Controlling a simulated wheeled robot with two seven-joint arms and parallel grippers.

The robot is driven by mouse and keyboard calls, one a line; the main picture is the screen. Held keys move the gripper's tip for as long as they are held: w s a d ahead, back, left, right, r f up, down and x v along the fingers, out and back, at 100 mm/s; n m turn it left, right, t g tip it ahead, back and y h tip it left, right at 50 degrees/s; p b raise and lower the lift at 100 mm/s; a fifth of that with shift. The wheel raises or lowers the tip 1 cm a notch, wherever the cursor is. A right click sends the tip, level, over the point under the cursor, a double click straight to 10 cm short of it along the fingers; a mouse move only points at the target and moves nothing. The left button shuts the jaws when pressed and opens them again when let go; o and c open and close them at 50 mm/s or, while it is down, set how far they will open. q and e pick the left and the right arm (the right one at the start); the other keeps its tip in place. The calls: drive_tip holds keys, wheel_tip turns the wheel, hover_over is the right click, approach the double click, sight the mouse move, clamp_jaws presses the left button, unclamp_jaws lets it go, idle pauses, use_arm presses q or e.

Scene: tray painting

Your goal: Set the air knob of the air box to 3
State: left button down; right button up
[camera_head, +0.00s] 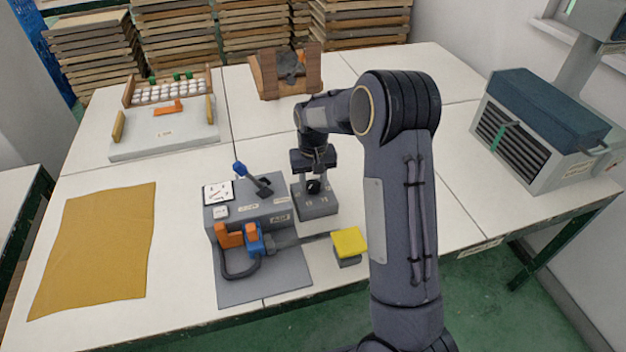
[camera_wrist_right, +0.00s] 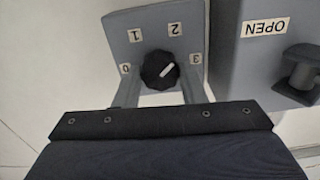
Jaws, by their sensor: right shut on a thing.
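The grey air box (camera_head: 318,206) stands near the middle of the table, and its labelled face (camera_wrist_right: 147,20) shows in the right wrist view. Its black round air knob (camera_wrist_right: 153,62) has a white pointer mark. The numbers 0, 1, 2 and 3 (camera_wrist_right: 195,59) run around it. The pointer aims up and right, between 2 and 3. My right gripper (camera_head: 314,178) is over the air box. In the right wrist view its fingers (camera_wrist_right: 158,82) stand on both sides of the knob, shut on it. My left gripper is not in view.
Left of the air box is a grey unit (camera_head: 284,207) with a blue-tipped lever (camera_head: 240,170); its OPEN label (camera_wrist_right: 265,28) shows nearby. A yellow pad (camera_head: 349,242), ochre cloth (camera_head: 95,245) and white tray (camera_head: 165,140) lie around. A slatted box (camera_head: 545,115) stands right.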

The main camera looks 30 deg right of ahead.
sight(313, 184)
drive_tip(key=m, duration=0.4)
drive_tip(key=shift+r+m, duration=0.1)
drive_tip(key=shift+m, duration=0.2)
drive_tip(key=shift+m+p, duration=0.5)
drive_tip(key=shift+m, duration=1.3)
drive_tip(key=o, duration=1)
wheel_tip(313, 184, up, 8)
drive_tip(key=shift+f, duration=0.15)
